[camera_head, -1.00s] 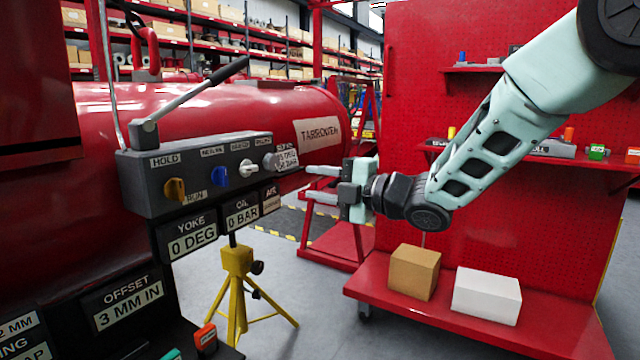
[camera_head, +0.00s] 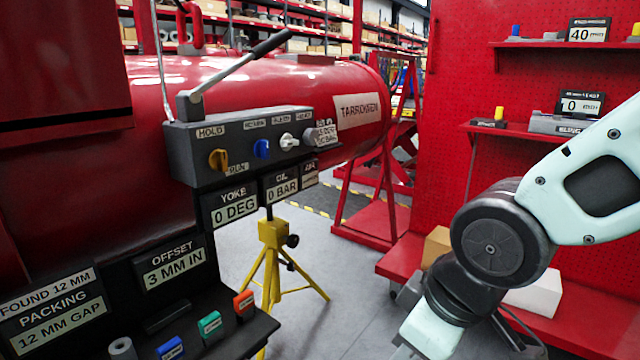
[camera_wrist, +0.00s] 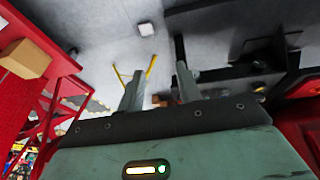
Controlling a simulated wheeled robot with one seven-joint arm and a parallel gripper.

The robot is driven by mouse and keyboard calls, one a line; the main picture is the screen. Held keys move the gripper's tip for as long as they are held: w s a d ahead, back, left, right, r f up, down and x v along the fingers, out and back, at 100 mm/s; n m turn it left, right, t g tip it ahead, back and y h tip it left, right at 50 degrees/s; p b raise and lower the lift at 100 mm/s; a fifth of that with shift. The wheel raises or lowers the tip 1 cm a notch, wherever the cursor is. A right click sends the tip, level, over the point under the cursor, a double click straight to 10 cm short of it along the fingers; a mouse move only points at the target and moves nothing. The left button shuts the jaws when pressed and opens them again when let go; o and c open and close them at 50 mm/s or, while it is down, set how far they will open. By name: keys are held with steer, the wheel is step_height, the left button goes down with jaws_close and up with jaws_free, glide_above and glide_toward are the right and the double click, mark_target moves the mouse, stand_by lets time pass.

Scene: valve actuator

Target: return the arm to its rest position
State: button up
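My arm (camera_head: 497,245) is bent at the right of the head view, and its lower part runs down out of the bottom edge. My gripper is out of the head view. In the wrist view my gripper (camera_wrist: 159,84) has its two fingers apart, with only grey floor and distant things between them. It holds nothing.
A grey valve box (camera_head: 250,148) with a lever and knobs stands at left by a red tank (camera_head: 290,92). A yellow tripod (camera_head: 272,235) stands below it. A red trolley with shelves (camera_head: 580,335) carries a brown box (camera_head: 436,246) and a white box (camera_head: 540,294), close behind my arm. Grey floor lies between.

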steer(key=s+d+m+g+h, duration=0.2)
steer(key=s+d+g, duration=0.15)
steer(key=s, duration=0.75)
step_height(320, 180, up, 23)
steer(key=p, duration=2.4)
steer(key=shift+w+a+f, duration=0.15)
steer(key=shift+w+a, duration=0.2)
steer(key=shift+w, duration=0.1)
